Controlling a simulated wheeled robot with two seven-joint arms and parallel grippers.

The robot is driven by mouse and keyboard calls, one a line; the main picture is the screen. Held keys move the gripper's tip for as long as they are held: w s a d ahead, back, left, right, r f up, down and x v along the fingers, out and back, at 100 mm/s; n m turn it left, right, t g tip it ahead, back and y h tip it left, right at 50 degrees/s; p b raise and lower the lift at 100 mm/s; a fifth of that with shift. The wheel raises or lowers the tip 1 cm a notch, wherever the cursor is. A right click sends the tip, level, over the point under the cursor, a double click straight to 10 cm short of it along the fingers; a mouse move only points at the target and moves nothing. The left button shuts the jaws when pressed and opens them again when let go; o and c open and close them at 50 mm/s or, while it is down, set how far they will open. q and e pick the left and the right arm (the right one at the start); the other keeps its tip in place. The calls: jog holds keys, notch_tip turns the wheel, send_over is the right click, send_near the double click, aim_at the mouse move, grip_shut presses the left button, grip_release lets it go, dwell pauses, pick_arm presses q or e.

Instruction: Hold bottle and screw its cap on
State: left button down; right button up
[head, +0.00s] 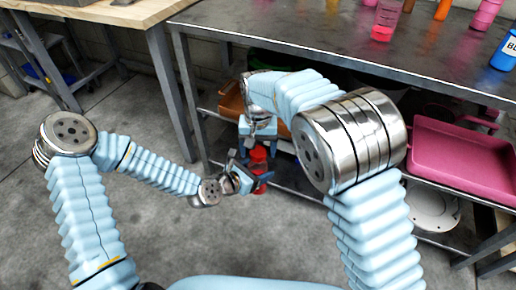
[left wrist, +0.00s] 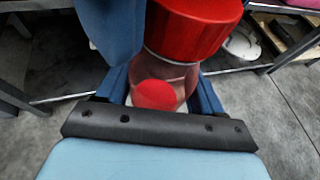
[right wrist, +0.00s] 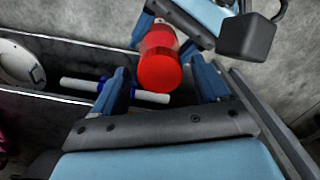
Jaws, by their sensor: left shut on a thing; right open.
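A clear pinkish bottle (left wrist: 178,75) stands between the blue fingers of my left gripper (left wrist: 158,92), which is shut on it. A ribbed red cap (left wrist: 195,25) sits over the bottle's top; how tight it is cannot be told. In the head view the cap (head: 259,155) is small and partly covered by my grippers. My left gripper (head: 252,181) comes from the left, below the cap. My right gripper (head: 258,146) comes from above. In the right wrist view the red cap (right wrist: 160,70) lies between the open right fingers, with visible gaps at both sides.
A metal table (head: 300,32) with several colored bottles stands behind my arms. A wooden bench (head: 100,12) is at the upper left. The concrete floor (head: 150,235) is clear.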

notch_tip(320, 180, up, 4)
jog(key=shift+r, duration=0.1)
jog(key=shift+c, duration=0.3)
jog(key=n, duration=0.2)
jog(key=r+n, duration=0.1)
jog(key=shift+r+n, duration=0.3)
jog(key=shift+n, duration=0.1)
jog(key=n, duration=0.1)
jog(key=r+n, duration=0.1)
jog(key=n, duration=0.1)
jog(key=r+n, duration=0.1)
jog(key=n, duration=0.1)
jog(key=shift+f, duration=0.15)
jog(key=shift+f, duration=3.95)
jog(key=shift+c, duration=0.3)
